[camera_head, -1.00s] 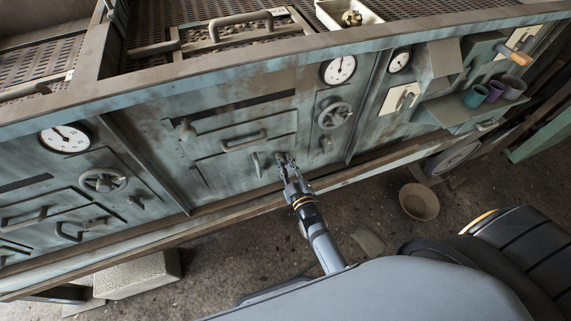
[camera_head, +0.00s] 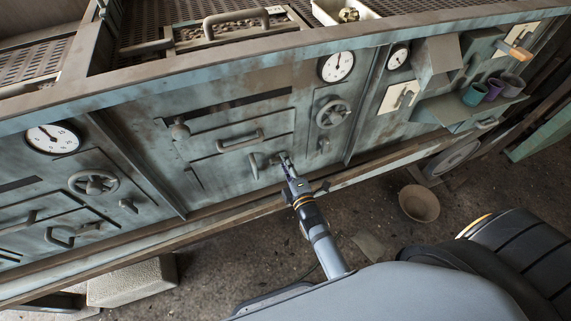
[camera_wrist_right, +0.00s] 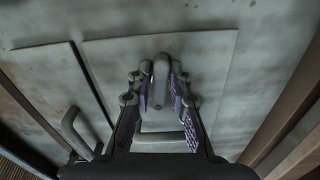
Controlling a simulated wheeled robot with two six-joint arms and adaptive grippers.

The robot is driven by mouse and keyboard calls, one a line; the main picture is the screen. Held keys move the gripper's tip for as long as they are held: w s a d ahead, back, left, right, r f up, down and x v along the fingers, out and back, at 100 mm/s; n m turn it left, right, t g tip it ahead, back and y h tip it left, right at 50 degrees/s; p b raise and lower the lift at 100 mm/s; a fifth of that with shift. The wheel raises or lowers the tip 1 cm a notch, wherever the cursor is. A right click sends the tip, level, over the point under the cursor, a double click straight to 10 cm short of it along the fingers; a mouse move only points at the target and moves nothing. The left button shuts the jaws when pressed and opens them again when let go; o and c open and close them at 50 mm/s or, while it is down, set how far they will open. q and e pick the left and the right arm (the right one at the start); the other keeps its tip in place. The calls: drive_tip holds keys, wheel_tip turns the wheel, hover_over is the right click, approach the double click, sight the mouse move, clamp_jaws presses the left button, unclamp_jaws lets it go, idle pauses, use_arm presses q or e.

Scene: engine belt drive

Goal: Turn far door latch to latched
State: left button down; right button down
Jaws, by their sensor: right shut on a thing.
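The far door latch is a small grey lever (camera_wrist_right: 160,80) on the greenish metal door (camera_head: 228,168). In the right wrist view it stands between my right gripper's purple-padded fingers, lying roughly lengthwise between them. My right gripper (camera_head: 286,163) is at the door's right side in the head view, shut on the latch; it also shows in the right wrist view (camera_wrist_right: 159,95). The fingers hide most of the latch in the head view. The curved door handle (camera_wrist_right: 80,130) is just left of the gripper and apart from it. My left gripper is not in view.
Another handle (camera_head: 240,141) is on the panel above. A handwheel (camera_head: 333,113) and a small lever (camera_head: 323,145) are to the right. A shelf with cups (camera_head: 473,96) juts out farther right. A ledge (camera_head: 245,207) runs below the door. A bowl (camera_head: 419,203) is on the floor.

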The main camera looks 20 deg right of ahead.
drive_tip(key=shift+n, duration=0.6)
drive_tip(key=c, duration=1.3)
unclamp_jaws()
